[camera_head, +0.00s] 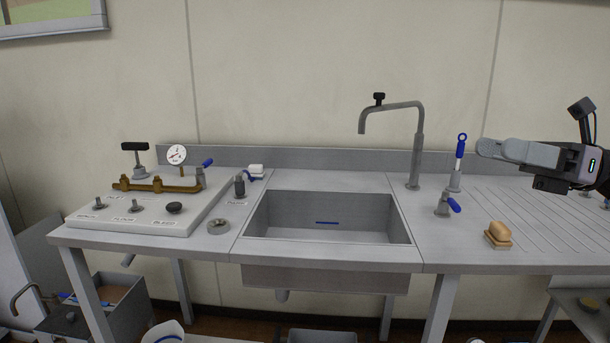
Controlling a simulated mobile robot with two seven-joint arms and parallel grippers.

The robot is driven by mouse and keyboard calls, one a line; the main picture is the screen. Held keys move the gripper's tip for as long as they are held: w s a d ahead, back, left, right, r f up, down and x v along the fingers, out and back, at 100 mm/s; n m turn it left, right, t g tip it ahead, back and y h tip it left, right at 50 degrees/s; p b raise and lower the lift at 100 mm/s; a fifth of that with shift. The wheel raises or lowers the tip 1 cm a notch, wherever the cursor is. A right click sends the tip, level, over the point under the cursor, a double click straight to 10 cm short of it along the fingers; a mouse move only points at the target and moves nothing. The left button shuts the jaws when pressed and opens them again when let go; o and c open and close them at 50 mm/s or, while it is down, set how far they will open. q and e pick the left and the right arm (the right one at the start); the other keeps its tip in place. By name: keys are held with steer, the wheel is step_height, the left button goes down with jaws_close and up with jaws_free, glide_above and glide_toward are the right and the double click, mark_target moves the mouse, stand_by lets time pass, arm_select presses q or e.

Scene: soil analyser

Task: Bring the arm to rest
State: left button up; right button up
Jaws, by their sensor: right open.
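My right gripper (483,148) reaches in from the right edge, above the draining board and to the right of the faucet. It is open, though its fingers overlap from this angle, and I see nothing between them. Its tips are close to a blue-handled brush (460,146) that stands upright in a grey holder; whether they touch it I cannot tell. My left gripper is not in view.
A sink (328,237) with a tall faucet (417,150) is in the middle. A panel with brass piping (157,187) is on the left. The ribbed board (545,220) is mostly clear.

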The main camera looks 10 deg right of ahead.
steer(key=w+a+f+m+t+h+p, duration=0.1)
steer(key=a+f+m+t+h, duration=0.3)
steer(key=f+m, duration=0.5)
steer(key=w+a+f+m+t+h+p, duration=0.1)
steer(key=a+f+m+t+h+p, duration=0.1)
steer(key=f+m+t, duration=0.7)
steer(key=w+a+f+m+t+h+p, duration=0.1)
steer(key=a+f+m+t+h, duration=0.15)
steer(key=f+m, duration=0.65)
steer(key=s+a+f+m+g+h+p, duration=0.1)
steer(key=s+a+f+m+g+h, duration=0.2)
steer(key=s+f+m, duration=0.6)
steer(key=s+a+f+m+g+h+p, duration=0.1)
steer(key=s+a+f+m+g+h, duration=0.2)
steer(key=s+f+m, duration=0.7)
steer(key=s+f+g+h, duration=0.1)
steer(key=s+g+h, duration=0.1)
steer(key=g, duration=0.2)
steer(key=shift+a, duration=0.35)
